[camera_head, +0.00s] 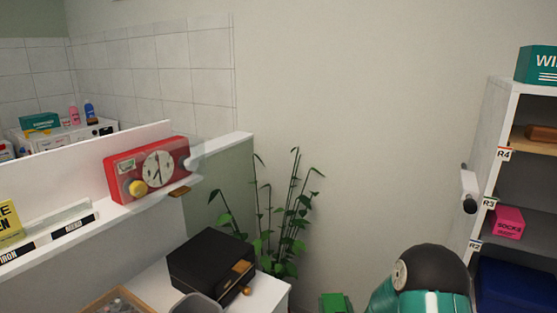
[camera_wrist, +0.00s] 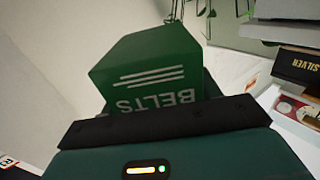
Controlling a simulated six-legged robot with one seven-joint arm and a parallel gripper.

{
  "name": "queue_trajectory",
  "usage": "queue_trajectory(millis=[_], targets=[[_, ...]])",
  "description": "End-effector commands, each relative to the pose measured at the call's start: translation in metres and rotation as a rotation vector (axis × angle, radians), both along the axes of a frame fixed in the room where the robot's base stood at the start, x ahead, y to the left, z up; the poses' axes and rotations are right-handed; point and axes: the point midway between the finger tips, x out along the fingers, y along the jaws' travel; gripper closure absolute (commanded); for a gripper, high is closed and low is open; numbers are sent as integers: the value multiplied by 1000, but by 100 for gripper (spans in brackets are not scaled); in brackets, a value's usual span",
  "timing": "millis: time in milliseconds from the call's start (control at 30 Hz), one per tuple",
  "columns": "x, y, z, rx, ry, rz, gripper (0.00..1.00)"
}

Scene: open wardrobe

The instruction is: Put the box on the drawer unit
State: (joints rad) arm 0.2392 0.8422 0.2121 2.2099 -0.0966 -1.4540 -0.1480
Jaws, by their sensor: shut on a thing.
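A green box with BELTS printed on it (camera_wrist: 150,70) fills the middle of the wrist view, its lettering upside down. My gripper (camera_wrist: 160,108) is shut on it; the box hides most of the fingers. A green thing at the bottom edge of the head view (camera_head: 335,302), left of my teal arm, looks like the same box, mostly cut off. The white unit below the half wall (camera_head: 276,291) may be the drawer unit. In the wrist view a black SILVER label (camera_wrist: 298,68) shows above an open drawer with small things in it (camera_wrist: 298,112).
A black box (camera_head: 210,262) stands on the white unit, beside a tray of small things (camera_head: 115,303). A plant (camera_head: 285,225) stands behind it. Open shelves (camera_head: 490,130) stand at right.

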Motion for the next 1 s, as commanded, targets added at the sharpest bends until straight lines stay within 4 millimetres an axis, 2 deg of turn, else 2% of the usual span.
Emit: queue_trajectory(millis=[33,167,400,500,1000], targets=[[-2,7,-7,1,2,2,63],[-9,11,-19,0,2,-2,63],[-41,11,-61,1,4,-1,63],[-50,12,-71,0,1,0,63],[-53,10,-72,1,-2,-1,63]])
